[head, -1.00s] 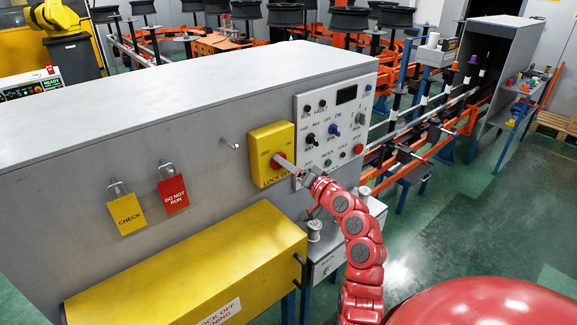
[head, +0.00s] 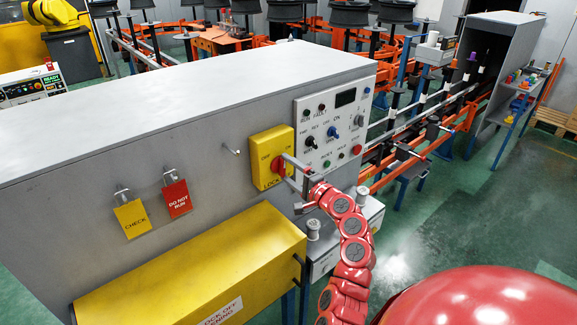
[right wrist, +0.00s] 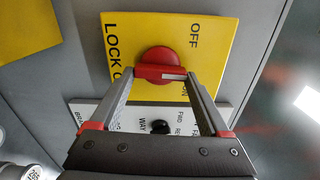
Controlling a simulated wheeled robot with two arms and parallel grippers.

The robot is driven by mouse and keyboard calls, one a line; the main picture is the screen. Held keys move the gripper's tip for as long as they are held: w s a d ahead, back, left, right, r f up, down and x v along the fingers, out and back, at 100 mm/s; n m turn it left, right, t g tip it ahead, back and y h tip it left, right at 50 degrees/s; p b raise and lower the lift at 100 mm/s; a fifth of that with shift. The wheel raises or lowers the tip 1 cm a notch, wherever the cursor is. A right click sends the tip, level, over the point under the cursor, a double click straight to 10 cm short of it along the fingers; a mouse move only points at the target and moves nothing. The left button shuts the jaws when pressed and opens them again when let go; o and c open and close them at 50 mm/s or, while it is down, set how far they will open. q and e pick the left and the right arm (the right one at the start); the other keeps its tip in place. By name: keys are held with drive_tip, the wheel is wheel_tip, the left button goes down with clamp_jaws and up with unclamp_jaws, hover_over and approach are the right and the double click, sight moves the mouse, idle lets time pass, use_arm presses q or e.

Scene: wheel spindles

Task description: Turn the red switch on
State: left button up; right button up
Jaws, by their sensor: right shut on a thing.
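The red switch (head: 281,163) is a round knob with a raised handle on a yellow plate (head: 259,146) on the grey cabinet's front. In the right wrist view the red switch (right wrist: 158,58) lies between my fingertips. A white mark on its handle is at the end beside the "ON" lettering; "OFF" is further up the plate. My right gripper (head: 287,172) reaches the switch from the lower right in the head view. In the right wrist view my right gripper (right wrist: 162,75) is shut on the handle, one finger at each end. My left gripper is not in view.
A white control panel (head: 328,165) with small knobs and buttons is right of the yellow plate. CHECK (head: 131,217) and DO NOT RUN (head: 176,198) tags hang to the left. A yellow box (head: 190,265) juts out below. A bare hook (head: 232,150) sticks out beside the plate.

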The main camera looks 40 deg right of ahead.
drive_tip(key=m+p, duration=0.4)
drive_tip(key=m, duration=0.4)
drive_tip(key=shift+f, duration=0.2)
drive_tip(key=shift+a+m, duration=0.1)
drive_tip(key=shift+m, duration=0.2)
drive_tip(key=o, duration=1.2)
drive_tip(key=shift+s+f, duration=0.1)
drive_tip(key=shift+s, duration=0.35)
drive_tip(key=s+b, duration=0.2)
drive_tip(key=s, duration=0.3)
drive_tip(key=s+d+b, duration=0.1)
drive_tip(key=s+b, duration=0.1)
drive_tip(key=s, duration=0.4)
drive_tip(key=s+b, duration=0.2)
drive_tip(key=s, duration=0.3)
drive_tip(key=shift+s+d, duration=0.25)
drive_tip(key=shift+s, duration=0.05)
